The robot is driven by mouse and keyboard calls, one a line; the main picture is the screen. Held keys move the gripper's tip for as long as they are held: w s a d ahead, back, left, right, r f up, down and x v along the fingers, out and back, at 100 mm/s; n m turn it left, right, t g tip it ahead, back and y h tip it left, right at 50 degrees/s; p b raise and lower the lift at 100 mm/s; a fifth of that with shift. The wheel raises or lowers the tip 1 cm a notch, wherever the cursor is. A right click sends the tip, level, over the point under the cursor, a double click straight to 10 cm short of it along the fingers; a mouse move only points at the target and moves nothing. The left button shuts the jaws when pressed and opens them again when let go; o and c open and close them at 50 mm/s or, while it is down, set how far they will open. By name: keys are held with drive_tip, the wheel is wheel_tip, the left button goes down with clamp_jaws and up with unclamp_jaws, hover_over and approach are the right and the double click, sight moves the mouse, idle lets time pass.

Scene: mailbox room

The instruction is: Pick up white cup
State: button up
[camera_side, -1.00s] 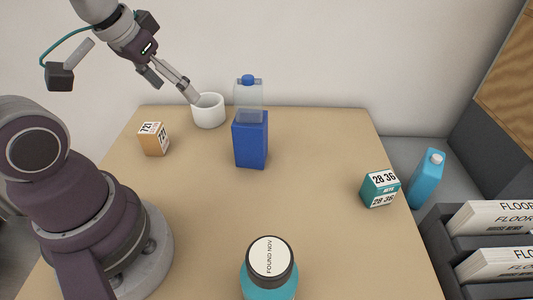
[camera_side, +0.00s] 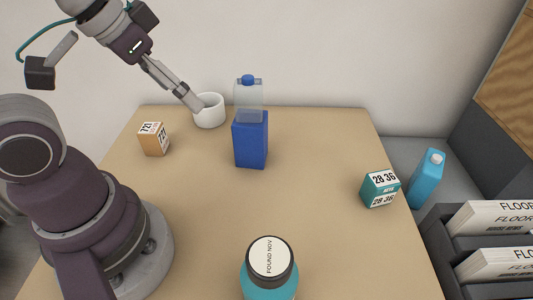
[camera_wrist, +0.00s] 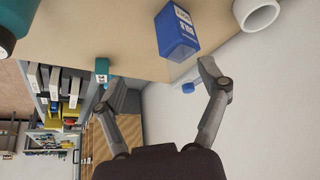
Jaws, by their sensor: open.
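The white cup (camera_side: 210,112) stands upright at the back of the table, left of the blue carton, in the side view. It also shows at the top right edge of the wrist view (camera_wrist: 258,14), partly cut off. My gripper (camera_side: 196,105) is at the cup's left rim in the side view, its fingertips overlapping the cup in the picture; I cannot tell if they touch it.
A blue carton with a clear top (camera_side: 251,140) stands close to the right of the cup. An orange-brown box (camera_side: 154,140) is at the left, a teal box (camera_side: 380,189) at the right, a teal jar (camera_side: 270,272) in front. The middle of the table (camera_side: 310,190) is clear.

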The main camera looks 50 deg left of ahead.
drive_tip(key=o, duration=0.5)
